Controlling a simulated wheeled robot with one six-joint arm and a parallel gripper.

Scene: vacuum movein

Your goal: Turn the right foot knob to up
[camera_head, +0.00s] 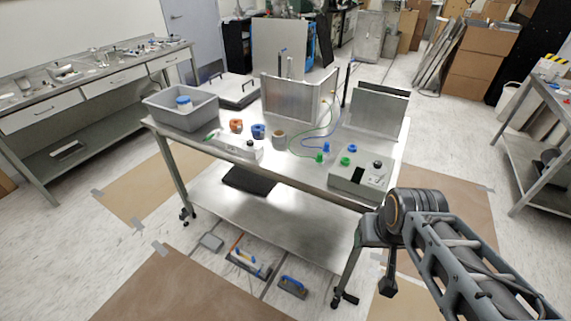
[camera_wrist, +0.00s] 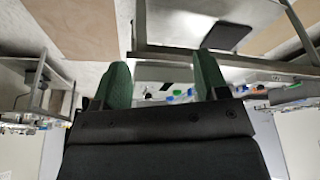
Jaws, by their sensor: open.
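I cannot tell which is the right foot knob, or any knob's setting. My gripper shows in the wrist view (camera_wrist: 162,60), its two green fingers apart with nothing held. My arm is at the right front, off the table's corner and apart from both boxes.
The steel table (camera_head: 300,174) also holds a grey bin (camera_head: 180,108), orange (camera_head: 236,125) and blue (camera_head: 258,131) parts, green and blue cables, and upright metal panels (camera_head: 376,110). A bench (camera_head: 60,100) stands left.

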